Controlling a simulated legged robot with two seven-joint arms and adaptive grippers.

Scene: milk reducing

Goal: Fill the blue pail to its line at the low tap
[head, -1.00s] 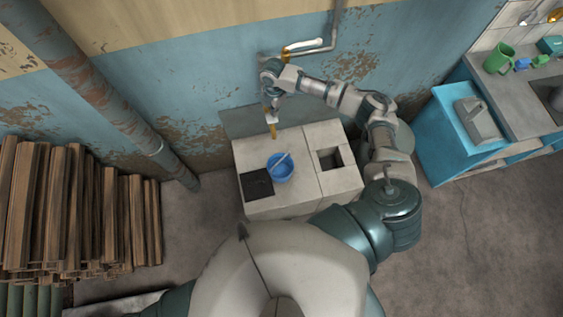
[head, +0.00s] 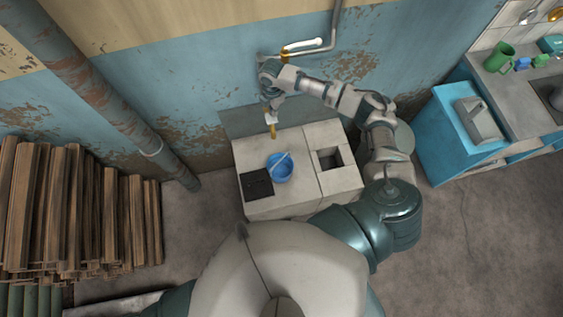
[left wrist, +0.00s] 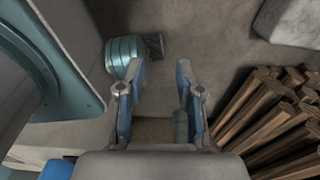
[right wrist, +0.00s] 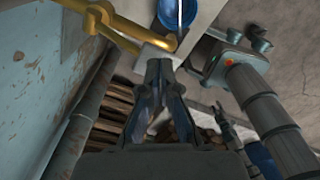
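The blue pail (head: 279,170) stands on the pale block below the low tap (head: 272,131), with a pale strip across its mouth. Its fill line and water level cannot be made out. The pail also shows at the top of the right wrist view (right wrist: 172,14), beyond the tap's brass pipe (right wrist: 128,27). My right gripper (head: 270,109) is at the tap. In the right wrist view its fingers (right wrist: 159,66) are together, right at a pale tap part (right wrist: 155,45); whether they touch it is unclear. My left gripper (left wrist: 161,85) is open and empty, away from the pail.
The pale block (head: 308,150) has a square opening at right and a dark panel (head: 257,184) at left. A higher pipe with a white lever (head: 303,44) is on the wall. Stacked wood (head: 80,215) stands at left, a blue cabinet (head: 440,130) at right.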

